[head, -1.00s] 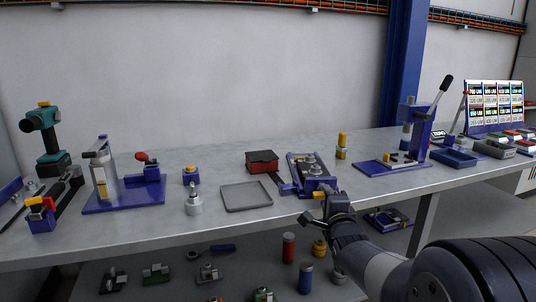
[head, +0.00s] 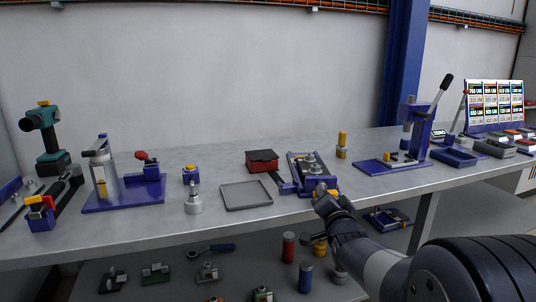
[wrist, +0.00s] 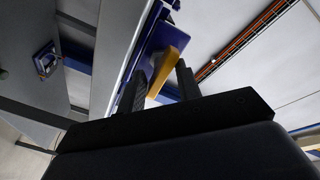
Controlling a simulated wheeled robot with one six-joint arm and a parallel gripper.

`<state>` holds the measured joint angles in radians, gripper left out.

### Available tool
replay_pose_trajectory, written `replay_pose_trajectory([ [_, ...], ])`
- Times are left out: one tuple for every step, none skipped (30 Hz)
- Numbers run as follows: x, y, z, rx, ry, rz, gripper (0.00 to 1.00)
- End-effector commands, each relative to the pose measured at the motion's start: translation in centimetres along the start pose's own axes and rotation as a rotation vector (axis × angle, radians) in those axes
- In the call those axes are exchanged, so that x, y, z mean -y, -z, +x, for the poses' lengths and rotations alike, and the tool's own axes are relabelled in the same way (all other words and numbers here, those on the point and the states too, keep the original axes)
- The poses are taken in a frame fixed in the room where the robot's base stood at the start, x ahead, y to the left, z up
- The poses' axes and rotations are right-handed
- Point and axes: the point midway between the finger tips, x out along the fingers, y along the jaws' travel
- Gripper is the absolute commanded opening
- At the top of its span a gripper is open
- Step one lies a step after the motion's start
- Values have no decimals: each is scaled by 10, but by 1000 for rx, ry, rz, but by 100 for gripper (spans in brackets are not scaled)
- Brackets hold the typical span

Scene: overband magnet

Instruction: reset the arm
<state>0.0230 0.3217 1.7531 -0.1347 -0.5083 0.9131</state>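My gripper (head: 325,193) is at the front edge of the bench, just in front of a blue fixture (head: 291,188) with grey round parts on it. In the wrist view my gripper (wrist: 160,80) has its two dark fingers apart. A yellow bar-shaped part (wrist: 170,62) shows in the gap between them, beside a blue part; I cannot tell whether a finger touches it. A bit of yellow (head: 333,192) also shows beside the gripper in the head view. My wrist hides part of this spot.
A grey tray (head: 246,205), a red box (head: 262,155) and a silver weight-like piece (head: 194,206) stand to the left. A blue lever press (head: 418,135) stands to the right. Cylinders and small parts lie on the shelf below.

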Motion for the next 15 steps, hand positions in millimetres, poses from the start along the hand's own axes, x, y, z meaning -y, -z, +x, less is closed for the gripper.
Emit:
replay_pose_trajectory([
  [0,0,0,0,0,-29,33],
  [0,0,0,0,0,-48,33],
  [0,0,0,0,0,-69,33],
  [0,0,0,0,0,-85,33],
  [0,0,0,0,-1,-97,33],
  [0,0,0,1,-1,-114,33],
  [0,0,0,1,-1,-123,33],
  [0,0,0,1,-1,-131,33],
  [0,0,0,1,-1,-140,33],
  [0,0,0,1,-1,-145,33],
  [0,0,0,1,-1,-148,33],
  [0,0,0,1,-1,-152,33],
  [0,0,0,1,-1,-153,33],
  [0,0,0,1,-1,-154,33],
  [0,0,0,1,-1,-154,33],
])
